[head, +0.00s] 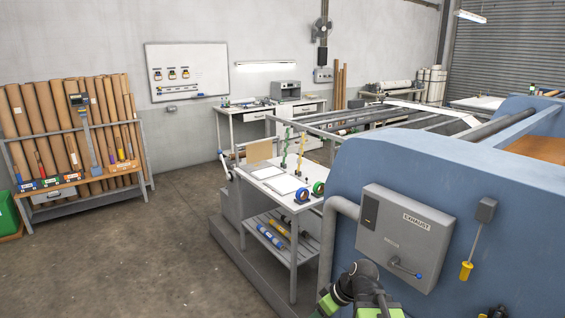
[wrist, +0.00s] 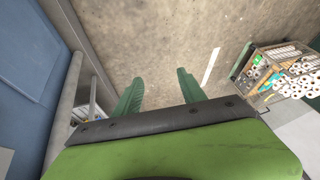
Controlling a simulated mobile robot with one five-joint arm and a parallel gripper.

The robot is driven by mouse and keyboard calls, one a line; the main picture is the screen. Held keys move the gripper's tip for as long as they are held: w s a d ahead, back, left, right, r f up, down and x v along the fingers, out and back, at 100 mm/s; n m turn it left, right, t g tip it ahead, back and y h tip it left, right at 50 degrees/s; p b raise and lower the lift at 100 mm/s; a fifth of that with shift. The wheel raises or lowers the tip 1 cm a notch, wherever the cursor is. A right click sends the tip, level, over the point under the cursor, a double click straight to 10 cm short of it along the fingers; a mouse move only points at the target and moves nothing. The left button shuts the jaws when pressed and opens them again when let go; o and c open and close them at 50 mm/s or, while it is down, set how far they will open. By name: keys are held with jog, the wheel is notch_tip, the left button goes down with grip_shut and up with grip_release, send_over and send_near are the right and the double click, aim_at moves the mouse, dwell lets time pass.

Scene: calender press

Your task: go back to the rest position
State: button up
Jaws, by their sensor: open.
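My gripper (wrist: 159,88) shows in the wrist view with its two green fingers spread apart. Nothing is between them, and bare concrete floor lies beyond the tips. In the head view, green and black parts of my arm show at the bottom edge, in front of the blue press (head: 345,215). They are below the grey exhaust box (head: 385,230). I cannot make out the fingers in the head view. The fingers touch nothing that I can see.
The press side (wrist: 25,60) and a grey pipe (wrist: 68,105) run close along the left of the wrist view. A bin of rolls (wrist: 285,75) stands at right. A side table (head: 293,205) adjoins the press. Open floor (head: 150,250) lies to the left.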

jog(key=s+d+f+m+g+h, duration=0.2)
jog(key=s+d+f+m+h, duration=0.1)
jog(key=m, duration=0.5)
jog(key=s+d+h, duration=0.1)
jog(key=d+h, duration=0.1)
jog(key=d, duration=0.1)
jog(key=shift+s+m, duration=0.35)
jog(key=shift+m, duration=0.05)
jog(key=shift+d, duration=0.1)
jog(key=shift+c, duration=0.5)
